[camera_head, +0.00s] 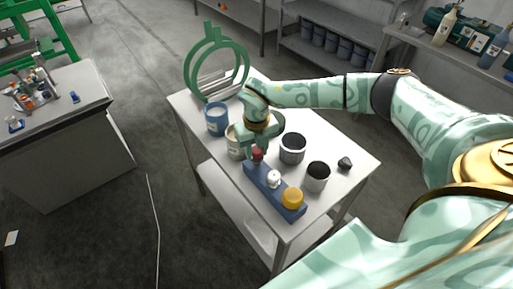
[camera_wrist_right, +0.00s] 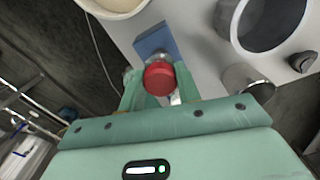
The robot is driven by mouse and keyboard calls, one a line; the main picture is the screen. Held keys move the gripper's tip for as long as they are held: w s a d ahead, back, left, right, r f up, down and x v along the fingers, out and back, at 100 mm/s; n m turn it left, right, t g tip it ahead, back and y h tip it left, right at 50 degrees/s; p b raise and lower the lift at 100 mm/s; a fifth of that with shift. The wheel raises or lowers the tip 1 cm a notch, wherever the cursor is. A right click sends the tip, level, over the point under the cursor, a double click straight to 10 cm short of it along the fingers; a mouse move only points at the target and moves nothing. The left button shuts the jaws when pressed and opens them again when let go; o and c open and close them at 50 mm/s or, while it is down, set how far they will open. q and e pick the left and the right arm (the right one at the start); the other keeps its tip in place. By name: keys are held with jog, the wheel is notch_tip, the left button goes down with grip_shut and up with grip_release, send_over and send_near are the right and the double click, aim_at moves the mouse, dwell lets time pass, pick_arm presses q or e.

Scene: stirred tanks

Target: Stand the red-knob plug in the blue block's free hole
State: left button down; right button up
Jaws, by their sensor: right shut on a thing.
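The blue block (camera_head: 261,183) lies along the near left part of the grey table. A white knob (camera_head: 274,178) stands at its middle and a yellow knob (camera_head: 292,198) at its near end. The red-knob plug (camera_head: 257,154) is at the block's far end. My right gripper (camera_head: 262,141) is shut on it from above. In the right wrist view, the red knob (camera_wrist_right: 160,77) sits between the fingers, with the end of the blue block (camera_wrist_right: 156,41) beyond it. The plug's lower part is hidden, so I cannot tell whether it is in the hole. My left gripper is out of view.
A blue-sided can (camera_head: 216,119) and a cream can (camera_head: 235,150) stand left of the gripper. Two grey dark-mouthed cans (camera_head: 292,149) (camera_head: 317,177) and a small dark knob (camera_head: 345,163) stand to its right. A green ring stand (camera_head: 191,74) is at the back.

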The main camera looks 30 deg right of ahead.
aim_at(256, 157)
jog(key=shift+f+b, duration=0.85)
jog(key=shift+f, duration=0.85)
jog(key=o, duration=1.1)
notch_tip(256, 157, up, 16)
jog(key=shift+r+p, duration=0.15)
jog(key=shift+p, duration=0.9)
